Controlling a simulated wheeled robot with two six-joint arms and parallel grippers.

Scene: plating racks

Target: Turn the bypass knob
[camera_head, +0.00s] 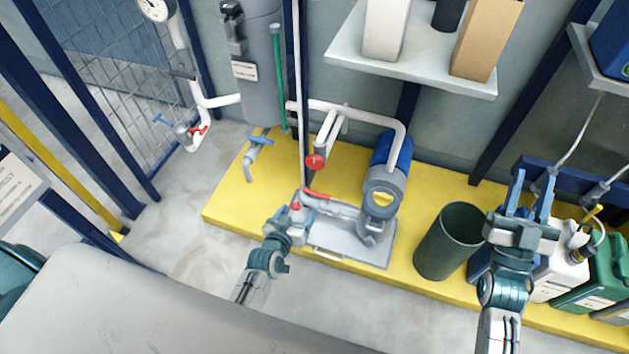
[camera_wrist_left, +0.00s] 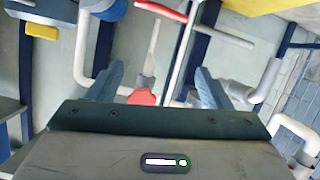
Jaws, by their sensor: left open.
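A round red knob (camera_head: 316,162) sits on the white pipework left of the blue pump. A smaller red part (camera_head: 296,206) shows beside the fingers of my left gripper (camera_head: 290,215), low over the grey tray. My left gripper is open. In the left wrist view a red knob (camera_wrist_left: 141,97) appears between the open fingers, nearer the left one, with no clear contact. I cannot tell which head-view red part it is, or which is the bypass knob. My right gripper (camera_head: 530,198) is open and empty, right of the dark bin.
The blue pump (camera_head: 391,155) and grey tray (camera_head: 352,249) stand on a yellow platform (camera_head: 228,207). A red lever (camera_head: 316,195) and a blue-handled valve (camera_head: 258,143) are nearby. A dark green bin (camera_head: 447,245) and several canisters (camera_head: 560,277) stand at right. A shelf (camera_head: 414,71) overhangs the pump.

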